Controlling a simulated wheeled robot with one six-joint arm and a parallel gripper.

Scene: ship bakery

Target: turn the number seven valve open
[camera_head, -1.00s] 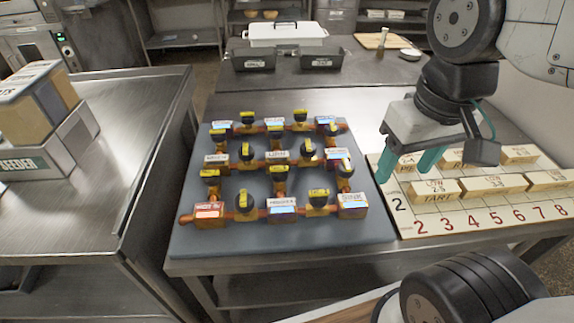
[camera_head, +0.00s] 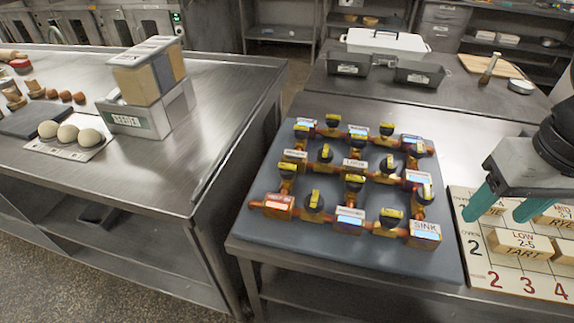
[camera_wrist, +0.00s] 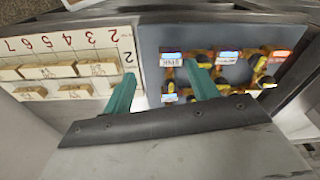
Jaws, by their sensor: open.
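The valve board (camera_head: 350,262) is a grey panel on the steel table, carrying a grid of copper pipes. Several black valve knobs with yellow tags sit along the pipes, among them one at the front left (camera_head: 314,202) and one at the front right (camera_head: 390,218). The numbers on the tags are too small to read, so I cannot tell which is seven. My gripper (camera_head: 505,207) is open and empty, its teal fingers above the numbered board to the right of the valve board. In the wrist view my gripper (camera_wrist: 161,90) spans the seam between both boards.
The numbered board (camera_head: 487,270) with labelled wooden blocks (camera_head: 520,243) lies right of the valves. A white box (camera_head: 385,42) and dark pans stand behind. A left counter (camera_head: 150,190) holds eggs and a labelled holder, with a floor gap between counters.

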